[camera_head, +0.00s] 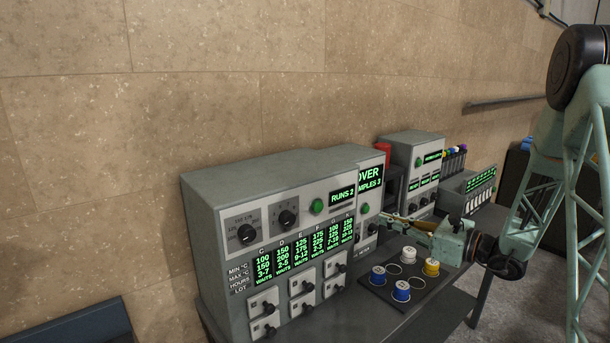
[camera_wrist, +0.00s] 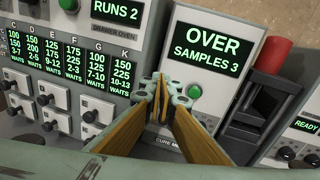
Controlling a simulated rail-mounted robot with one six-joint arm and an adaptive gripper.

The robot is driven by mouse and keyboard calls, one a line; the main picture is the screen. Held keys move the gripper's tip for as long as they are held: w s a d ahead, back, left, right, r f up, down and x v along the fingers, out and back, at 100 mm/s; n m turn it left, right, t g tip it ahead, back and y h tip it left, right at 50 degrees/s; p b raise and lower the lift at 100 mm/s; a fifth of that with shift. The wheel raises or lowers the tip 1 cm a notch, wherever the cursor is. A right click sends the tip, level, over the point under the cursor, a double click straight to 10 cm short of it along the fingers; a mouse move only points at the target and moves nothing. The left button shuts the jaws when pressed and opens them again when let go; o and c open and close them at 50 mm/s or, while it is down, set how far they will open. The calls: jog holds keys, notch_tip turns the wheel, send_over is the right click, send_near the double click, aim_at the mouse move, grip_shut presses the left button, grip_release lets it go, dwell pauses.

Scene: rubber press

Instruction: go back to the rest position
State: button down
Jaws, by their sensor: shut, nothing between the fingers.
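My gripper (camera_head: 388,217) is stretched out to the left over the bench, in front of the grey machines. In the wrist view, my gripper (camera_wrist: 163,112) has its fingertips together with nothing between them, in front of the lower part of the unit reading "OVER SAMPLES 3" (camera_wrist: 211,60). I cannot tell whether the fingertips touch the panel. The drawer oven (camera_head: 300,225) reads "RUNS 2" and stands left of my gripper.
A dark tray (camera_head: 378,292) below my gripper holds white, yellow and blue round pieces. A red cylinder (camera_head: 383,155) stands behind, by another grey unit (camera_head: 405,150). A rack of coloured-top items (camera_head: 455,158) is farther right. Air above the bench looks clear.

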jog(key=s+a+r+n+g+y, duration=0.1)
jog(key=s+a+r+n+g, duration=0.6)
jog(key=s+a, duration=0.6)
jog(key=s+a+r+n+g+h, duration=0.1)
jog(key=s+a+r+n+g, duration=0.15)
jog(key=s, duration=0.55)
jog(key=s+a+r+n+g+h, duration=0.1)
jog(key=s+a+r+n+h, duration=0.2)
jog(key=s, duration=0.6)
jog(key=s+d+n+h, duration=0.2)
jog(key=s+n+h, duration=0.35)
jog(key=s, duration=1.05)
jog(key=s+d+r+n+t+h, duration=0.1)
jog(key=s+d+n+t+h, duration=0.1)
jog(key=s+d+n+h, duration=0.2)
jog(key=shift+s+d+n+t, duration=0.35)
jog(key=shift+s+d+n, duration=1.35)
jog(key=shift+s+d, duration=2.1)
jog(key=shift+w+d, duration=0.15)
jog(key=shift+d, duration=0.05)
